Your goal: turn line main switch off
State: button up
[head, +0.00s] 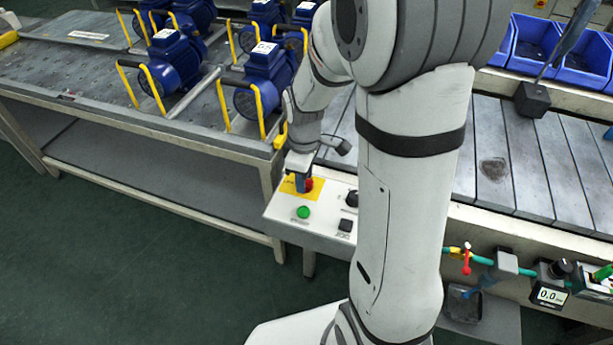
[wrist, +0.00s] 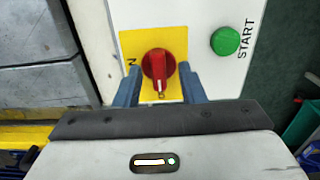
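The main switch is a red rotary knob (wrist: 158,66) on a yellow plate (wrist: 127,45) of a white control panel (wrist: 200,18). Its pale mark points down toward my gripper in the wrist view. Part of a label, an "N", shows left of the knob; the rest is hidden. My gripper (wrist: 161,76) has its two blue fingers on either side of the knob, with yellow showing between each finger and the knob. In the head view, my gripper (head: 301,183) is at the red knob (head: 309,184) and partly covers it.
A green START button (wrist: 225,41) sits beside the switch. A black knob (head: 352,199) and a black button (head: 345,225) are also on the panel. Blue pumps (head: 177,60) with yellow handles stand on the left table. A slatted conveyor (head: 520,160) lies to the right.

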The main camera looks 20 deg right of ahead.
notch_tip(320, 180, up, 7)
jog(key=shift+r+p, duration=0.2)
jog(key=shift+p, duration=0.15)
dwell(0.3)
jog(key=shift+s+r, duration=0.15)
jog(key=shift+r, duration=0.05)
jog(key=s+r+m+t+p, duration=0.2)
jog(key=s+r+m+p, duration=0.2)
jog(key=s+r+m, duration=0.6)
jog(key=s+m, duration=0.1)
jog(key=s, duration=0.2)
jog(key=shift+s+d+r+t, duration=0.2)
jog(key=shift+s+d+t, duration=0.05)
jog(key=shift+t, duration=0.05)
